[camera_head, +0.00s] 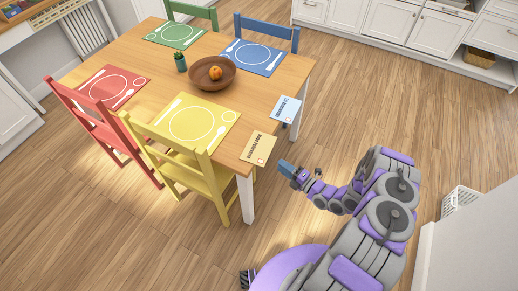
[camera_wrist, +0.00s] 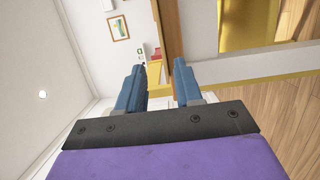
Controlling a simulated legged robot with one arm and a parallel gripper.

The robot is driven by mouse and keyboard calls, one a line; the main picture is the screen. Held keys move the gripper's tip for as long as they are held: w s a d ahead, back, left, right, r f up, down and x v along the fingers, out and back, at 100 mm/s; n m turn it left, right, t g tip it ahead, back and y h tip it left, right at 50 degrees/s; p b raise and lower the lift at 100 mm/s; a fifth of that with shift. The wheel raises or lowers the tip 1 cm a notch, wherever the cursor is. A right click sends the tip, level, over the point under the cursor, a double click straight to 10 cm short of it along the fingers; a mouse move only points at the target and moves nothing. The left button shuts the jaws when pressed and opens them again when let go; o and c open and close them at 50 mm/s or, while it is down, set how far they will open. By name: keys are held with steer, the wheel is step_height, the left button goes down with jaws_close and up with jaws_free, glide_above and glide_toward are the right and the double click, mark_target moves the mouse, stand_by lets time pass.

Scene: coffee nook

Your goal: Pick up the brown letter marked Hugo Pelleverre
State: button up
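The brown letter (camera_head: 260,146) lies flat at the near right corner of the wooden table, partly overhanging its right edge. Dark writing and a small stamp-like mark show on it, but the name is too small to read with certainty. My gripper (camera_head: 284,165) is off the table's edge, just right of and below the letter in the head view, apart from it. In the wrist view my gripper (camera_wrist: 159,72) has its two blue fingers spread with nothing between them. A tan strip crosses beyond the fingers there; I cannot tell whether it is the letter or the table edge.
A light blue letter (camera_head: 286,109) overhangs the same edge of the table (camera_head: 228,155) farther back. A yellow chair (camera_head: 192,176) stands at the near side. A bowl (camera_head: 212,84) with fruit sits among coloured placemats.

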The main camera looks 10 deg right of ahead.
mark_target(267, 158)
steer(key=x, duration=0.2)
steer(key=b+x, duration=0.1)
steer(key=x, duration=0.5)
steer(key=shift+s+a+f, duration=0.15)
steer(key=shift+a+f, duration=0.1)
steer(key=shift+a, duration=0.1)
jaws_close()
